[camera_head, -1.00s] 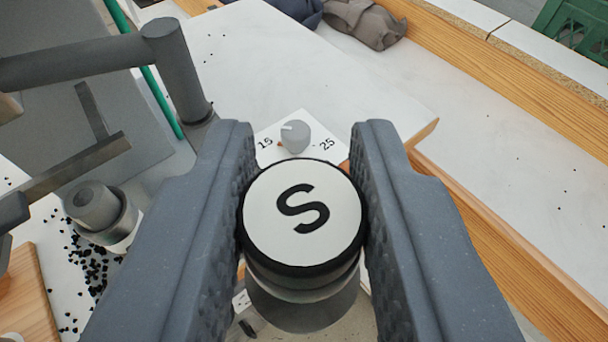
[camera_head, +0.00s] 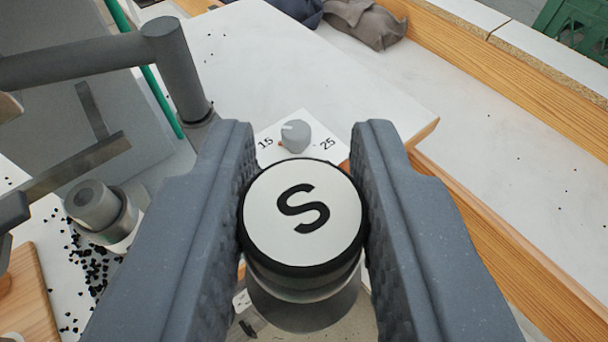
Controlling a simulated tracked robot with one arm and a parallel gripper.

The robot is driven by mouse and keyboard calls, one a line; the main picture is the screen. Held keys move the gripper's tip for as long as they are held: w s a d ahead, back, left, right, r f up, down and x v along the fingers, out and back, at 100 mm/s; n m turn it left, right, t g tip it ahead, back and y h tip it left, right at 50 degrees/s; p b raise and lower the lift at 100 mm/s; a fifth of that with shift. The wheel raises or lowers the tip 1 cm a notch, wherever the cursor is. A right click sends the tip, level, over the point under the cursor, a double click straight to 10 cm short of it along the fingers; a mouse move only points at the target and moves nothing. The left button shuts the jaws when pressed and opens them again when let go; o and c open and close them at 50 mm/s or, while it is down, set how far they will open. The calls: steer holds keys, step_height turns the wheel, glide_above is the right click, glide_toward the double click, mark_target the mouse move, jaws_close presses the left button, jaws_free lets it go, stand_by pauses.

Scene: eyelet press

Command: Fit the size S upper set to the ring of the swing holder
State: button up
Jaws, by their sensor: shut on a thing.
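The size S upper set (camera_head: 303,212) is a round piece with a white top, a black letter S and a dark rim. My gripper (camera_head: 304,200) is shut on it, one textured finger on each side. A grey metal cylinder (camera_head: 305,305) shows under the set; I cannot tell whether it is part of the set or a separate thing below. I cannot make out the ring of the swing holder for certain; the set and the fingers hide what lies below them.
A grey press frame (camera_head: 90,60) with a post stands at the left. A grey stub in a collar (camera_head: 93,205) stands near black crumbs (camera_head: 90,270). Behind the set is a knob (camera_head: 296,136) on a plate marked 15 and 25. A grey cloth (camera_head: 365,22) lies at the back.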

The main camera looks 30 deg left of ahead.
steer(key=shift+f+b, duration=0.85)
steer(key=shift+f, duration=0.55)
stand_by(0.4)
steer(key=o, duration=1.1)
steer(key=shift+r, duration=0.15)
steer(key=shift+r+p, duration=0.85)
steer(key=shift+r, duration=1.55)
